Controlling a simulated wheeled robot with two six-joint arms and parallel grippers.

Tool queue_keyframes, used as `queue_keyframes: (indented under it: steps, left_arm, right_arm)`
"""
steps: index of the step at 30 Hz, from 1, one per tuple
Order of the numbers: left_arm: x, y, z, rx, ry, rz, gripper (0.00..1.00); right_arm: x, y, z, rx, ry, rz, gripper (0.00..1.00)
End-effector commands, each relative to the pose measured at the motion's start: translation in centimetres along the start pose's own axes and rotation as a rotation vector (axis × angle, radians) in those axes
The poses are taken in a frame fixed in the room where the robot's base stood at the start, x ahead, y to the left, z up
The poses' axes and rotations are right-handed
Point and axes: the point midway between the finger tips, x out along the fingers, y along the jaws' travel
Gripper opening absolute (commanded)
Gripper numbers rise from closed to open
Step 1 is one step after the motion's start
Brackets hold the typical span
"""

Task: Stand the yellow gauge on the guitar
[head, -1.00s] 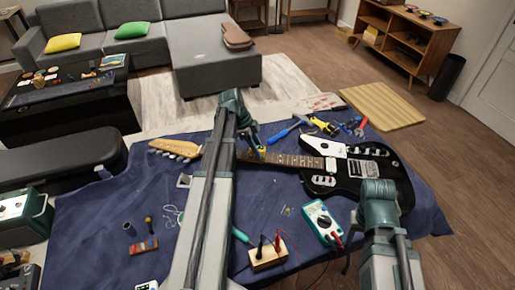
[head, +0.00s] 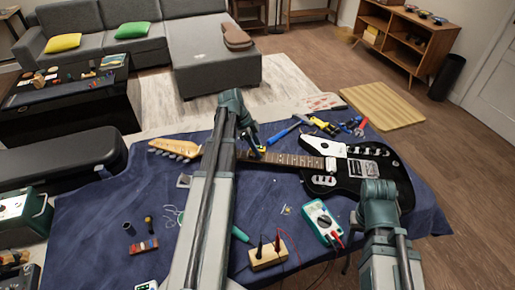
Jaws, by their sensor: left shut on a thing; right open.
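The black electric guitar (head: 322,183) lies flat on the blue cloth, its neck pointing left and its light wood headstock (head: 172,148) at the far left. My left gripper (head: 260,151) is over the neck and shut on the yellow gauge (head: 262,149). Only a small yellow patch of the gauge shows. I cannot tell whether the gauge touches the strings. My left arm hides part of the neck beside the headstock. My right gripper (head: 346,263) is open near the front edge of the table, mostly hidden behind its own arm, and away from the guitar neck.
The blue cloth (head: 100,220) covers the table. A hammer (head: 285,131) and other hand tools (head: 325,125) lie behind the guitar. A multimeter (head: 321,219) and a wooden block with leads (head: 267,256) are in front. Small items lie at the left, with bare cloth between.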

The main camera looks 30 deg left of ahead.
Motion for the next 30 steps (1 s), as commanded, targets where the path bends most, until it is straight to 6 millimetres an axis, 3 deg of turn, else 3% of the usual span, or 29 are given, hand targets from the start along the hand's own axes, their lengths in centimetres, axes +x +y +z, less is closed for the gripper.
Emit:
queue_keyframes:
  steps: [21,22,27,30]
  left_arm:
    - [0.48,0.0,0.19,0.0,0.0,0.0,0.0]
    - [0.48,0.0,0.19,0.0,0.0,0.0,0.42]
    - [0.48,0.0,0.19,0.0,0.0,0.0,0.72]
    - [0.48,0.0,0.2,0.0,0.0,0.0,0.72]
  right_arm:
    - [0.52,-0.05,-0.03,0.0,0.0,0.0,0.5]
    - [0.52,-0.05,-0.03,0.0,0.0,0.0,0.5]
    - [0.52,-0.05,-0.03,0.0,0.0,0.0,0.5]
    - [0.52,-0.05,-0.03,0.0,0.0,0.0,0.5]
